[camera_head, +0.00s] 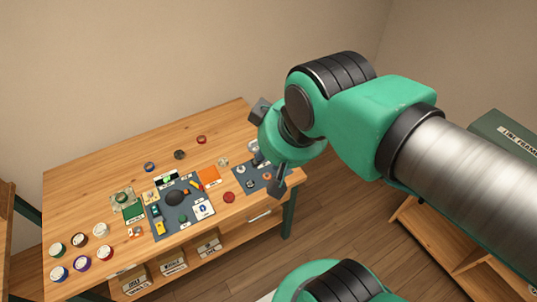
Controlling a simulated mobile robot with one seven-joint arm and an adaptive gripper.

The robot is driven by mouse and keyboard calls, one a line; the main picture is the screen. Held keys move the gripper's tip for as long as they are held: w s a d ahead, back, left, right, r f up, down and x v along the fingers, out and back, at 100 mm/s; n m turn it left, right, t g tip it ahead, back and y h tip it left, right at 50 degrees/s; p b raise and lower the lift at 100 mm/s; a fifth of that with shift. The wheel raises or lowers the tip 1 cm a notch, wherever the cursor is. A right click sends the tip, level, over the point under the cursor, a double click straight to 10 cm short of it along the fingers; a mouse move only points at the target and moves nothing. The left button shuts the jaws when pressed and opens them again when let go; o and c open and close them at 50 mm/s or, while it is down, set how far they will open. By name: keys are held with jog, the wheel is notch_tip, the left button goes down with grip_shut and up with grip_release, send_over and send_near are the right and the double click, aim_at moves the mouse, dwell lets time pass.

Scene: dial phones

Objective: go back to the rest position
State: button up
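My green and black arm reaches in from the right side of the head view. My gripper (270,168) is at its end, above the right end of the wooden workbench (95,185). The gripper's dark parts overlap the small dark mat below, and I cannot tell whether its fingers are open or shut. I see nothing clearly held in it.
A dark blue mat (182,228) with small parts lies mid-bench. Several round coloured tins (82,264) stand at the front left. A red round piece (229,197) lies between the mats. Labelled boxes (172,263) sit under the bench. Wooden shelving (425,222) stands at right.

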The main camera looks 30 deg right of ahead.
notch_tip(320, 180, down, 10)
jog(key=b, duration=0.9)
jog(key=shift+r+b, duration=0.15)
jog(key=shift+b, duration=0.2)
